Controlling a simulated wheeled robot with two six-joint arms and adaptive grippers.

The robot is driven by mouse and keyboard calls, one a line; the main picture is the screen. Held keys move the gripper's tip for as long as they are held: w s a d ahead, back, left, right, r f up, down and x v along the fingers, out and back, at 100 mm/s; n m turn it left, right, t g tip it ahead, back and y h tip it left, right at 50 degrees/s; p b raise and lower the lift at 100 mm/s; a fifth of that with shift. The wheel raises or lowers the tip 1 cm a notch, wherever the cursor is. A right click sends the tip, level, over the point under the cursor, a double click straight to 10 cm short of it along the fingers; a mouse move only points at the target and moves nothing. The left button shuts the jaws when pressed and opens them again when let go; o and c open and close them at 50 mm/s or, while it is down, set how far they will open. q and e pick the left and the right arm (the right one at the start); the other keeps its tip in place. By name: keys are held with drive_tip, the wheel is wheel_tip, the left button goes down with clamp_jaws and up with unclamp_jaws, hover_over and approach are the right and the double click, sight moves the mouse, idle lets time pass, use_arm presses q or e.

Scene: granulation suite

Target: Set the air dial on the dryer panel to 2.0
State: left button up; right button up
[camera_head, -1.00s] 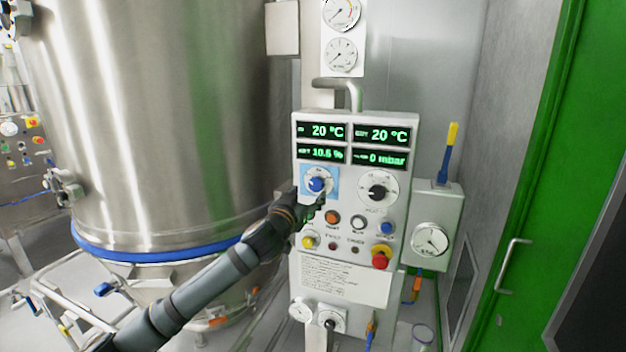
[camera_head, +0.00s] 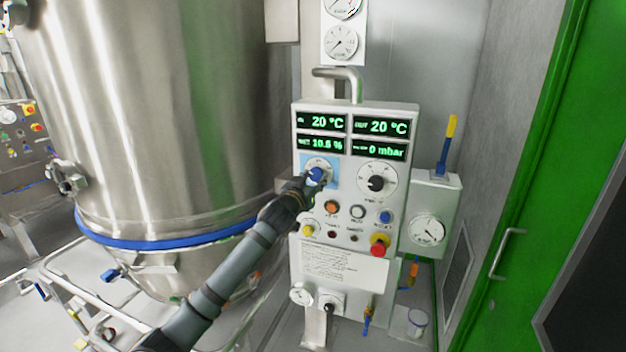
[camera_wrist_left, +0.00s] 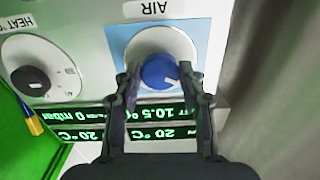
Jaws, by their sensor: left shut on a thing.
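The dryer panel (camera_head: 345,262) is a white box with green displays at its top. The air dial (camera_head: 316,174) is a blue knob on a white disc with a light-blue backing at the panel's left. In the left wrist view the blue air dial (camera_wrist_left: 159,72) appears upside down, under the word AIR, with a white pointer mark. My left gripper (camera_head: 312,184) is at the dial, its two fingers (camera_wrist_left: 160,82) on either side of the knob and shut on it. The fingers cover part of the scale, and I cannot read the setting. My right gripper is not in view.
A black-knobbed dial (camera_head: 376,183) sits right of the air dial, labelled HEAT in the wrist view (camera_wrist_left: 30,80). Coloured buttons and a red emergency knob (camera_head: 379,246) are below. A large steel vessel (camera_head: 150,110) stands left, a green door frame (camera_head: 520,150) right.

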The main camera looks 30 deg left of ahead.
use_arm(q)
drive_tip(key=shift+c, duration=1.2)
drive_tip(key=m+p, duration=0.2)
drive_tip(key=m, duration=0.3)
drive_tip(key=shift+r+p, duration=0.2)
drive_tip(key=shift+p, duration=0.2)
drive_tip(key=m+p, duration=0.2)
drive_tip(key=m, duration=0.2)
drive_tip(key=shift+m+p, duration=0.8)
drive_tip(key=shift+m, duration=0.5)
drive_tip(key=shift+f, duration=0.1)
drive_tip(key=o, duration=1.2)
drive_tip(key=shift+c, duration=0.2)
